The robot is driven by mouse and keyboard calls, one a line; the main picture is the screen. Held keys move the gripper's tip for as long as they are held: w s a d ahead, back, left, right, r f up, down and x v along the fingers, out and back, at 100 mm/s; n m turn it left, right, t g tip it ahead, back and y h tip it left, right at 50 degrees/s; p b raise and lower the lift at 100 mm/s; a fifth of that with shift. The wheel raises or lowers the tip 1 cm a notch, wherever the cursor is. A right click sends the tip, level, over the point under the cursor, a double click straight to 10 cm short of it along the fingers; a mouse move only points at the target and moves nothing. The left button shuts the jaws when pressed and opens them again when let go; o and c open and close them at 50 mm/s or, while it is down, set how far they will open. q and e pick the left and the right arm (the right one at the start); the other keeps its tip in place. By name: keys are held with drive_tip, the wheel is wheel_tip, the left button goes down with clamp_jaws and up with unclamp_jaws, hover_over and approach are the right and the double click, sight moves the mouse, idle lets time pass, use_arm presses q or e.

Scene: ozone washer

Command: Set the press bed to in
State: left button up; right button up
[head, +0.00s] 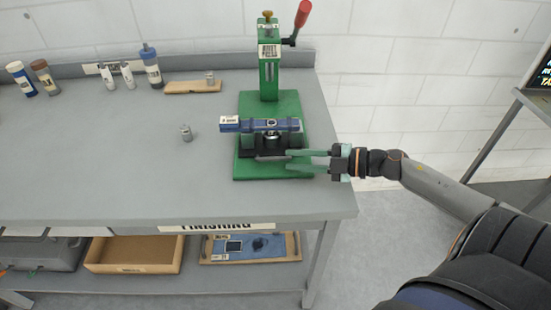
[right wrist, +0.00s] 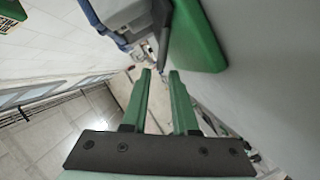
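The green press (head: 268,75) stands on the bench, with a red-knobbed lever at its top right. Its bed (head: 262,153) looks like a dark block low on the green base plate (head: 250,170), below a blue cylinder lying across dark supports. My right gripper (head: 290,160) reaches in from the right, over the front right of the base. Its two green fingers are apart with nothing between them. In the right wrist view the fingers (right wrist: 159,76) point past a green plate (right wrist: 195,40) and blue-grey parts. I cannot tell whether the fingertips touch the bed. My left gripper is out of view.
A small metal piece (head: 186,133) stands left of the press. A wooden block (head: 193,87) with another metal piece lies behind. Several bottles stand at the back left. A wooden tray (head: 135,255) sits on the lower shelf. The bench's front left is clear.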

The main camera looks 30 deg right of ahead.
sight(282, 159)
drive_tip(key=shift+x, duration=2.8)
clamp_jaws()
